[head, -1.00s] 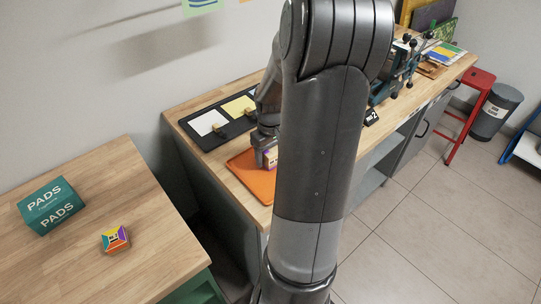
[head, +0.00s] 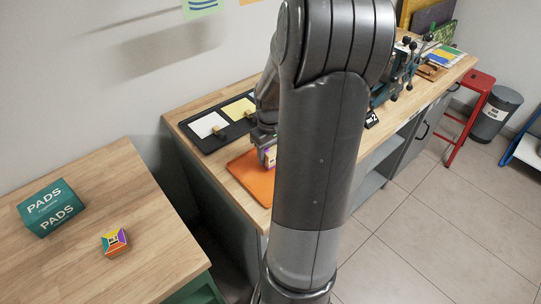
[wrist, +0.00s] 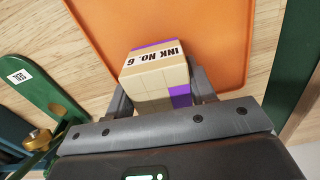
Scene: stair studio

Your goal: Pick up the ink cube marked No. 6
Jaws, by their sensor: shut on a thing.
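The ink cube marked No. 6 (wrist: 155,80) is cream with purple patches, and its "INK No. 6" label shows in the wrist view. My gripper (wrist: 162,92) is shut on it, with a grey finger on each side. The orange tray (wrist: 220,30) lies behind and below the cube; I cannot tell whether the cube touches it. In the head view the cube (head: 270,156) shows only partly, over the orange tray (head: 250,178), and my arm hides much of the area.
A black board with sample cards (head: 205,140) lies behind the tray. A green clamp-like part (wrist: 45,100) is at the left in the wrist view. On the near table are a PADS box (head: 52,207) and a multicoloured cube (head: 114,242). A red stool (head: 470,115) stands far right.

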